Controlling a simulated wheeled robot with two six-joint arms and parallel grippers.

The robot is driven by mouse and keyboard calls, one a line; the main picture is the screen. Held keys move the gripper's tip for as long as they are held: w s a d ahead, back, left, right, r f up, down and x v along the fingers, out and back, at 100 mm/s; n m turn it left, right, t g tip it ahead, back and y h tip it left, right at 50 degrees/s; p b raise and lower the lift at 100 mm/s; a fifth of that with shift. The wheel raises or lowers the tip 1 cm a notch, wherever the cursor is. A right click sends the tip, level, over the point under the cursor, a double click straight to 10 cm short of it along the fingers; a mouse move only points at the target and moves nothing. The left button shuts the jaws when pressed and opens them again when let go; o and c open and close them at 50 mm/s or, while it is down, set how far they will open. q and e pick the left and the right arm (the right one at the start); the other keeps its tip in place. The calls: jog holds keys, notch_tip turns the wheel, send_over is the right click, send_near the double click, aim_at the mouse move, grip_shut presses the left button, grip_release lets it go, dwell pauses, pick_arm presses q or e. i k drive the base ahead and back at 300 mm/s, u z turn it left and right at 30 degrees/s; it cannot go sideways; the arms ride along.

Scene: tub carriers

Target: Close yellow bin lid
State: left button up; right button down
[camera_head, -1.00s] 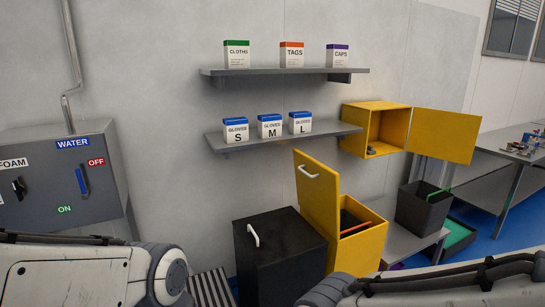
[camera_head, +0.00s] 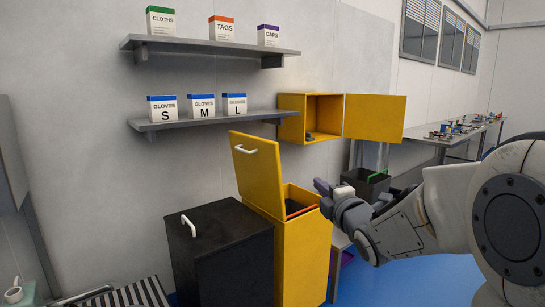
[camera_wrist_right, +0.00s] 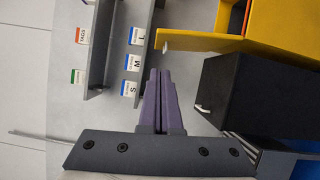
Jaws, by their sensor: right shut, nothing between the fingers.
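The yellow bin (camera_head: 300,262) stands right of a black bin, with its lid (camera_head: 257,172) raised and tilted back, a white handle (camera_head: 244,150) near its top. Its opening shows a dark inside and an orange edge. The lid also shows edge-on in the right wrist view (camera_wrist_right: 200,41), with the bin body (camera_wrist_right: 288,30) beside it. My right gripper (camera_head: 320,186) is in front of the bin's right side in the head view, apart from the lid. Its purple fingers (camera_wrist_right: 160,72) are shut and empty. My left gripper is out of view.
The black bin (camera_head: 222,255) has a closed lid. A shelf (camera_head: 205,121) with glove boxes and a yellow wall cabinet (camera_head: 291,102) with an open door (camera_head: 374,117) are above and behind. A dark grey tub (camera_head: 368,190) stands behind my right gripper. Blue floor (camera_head: 420,280) is clear at right.

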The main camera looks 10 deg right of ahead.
aim_at(257, 161)
jog(key=z, duration=0.25)
jog(key=i, duration=0.95)
jog(key=u, duration=0.45)
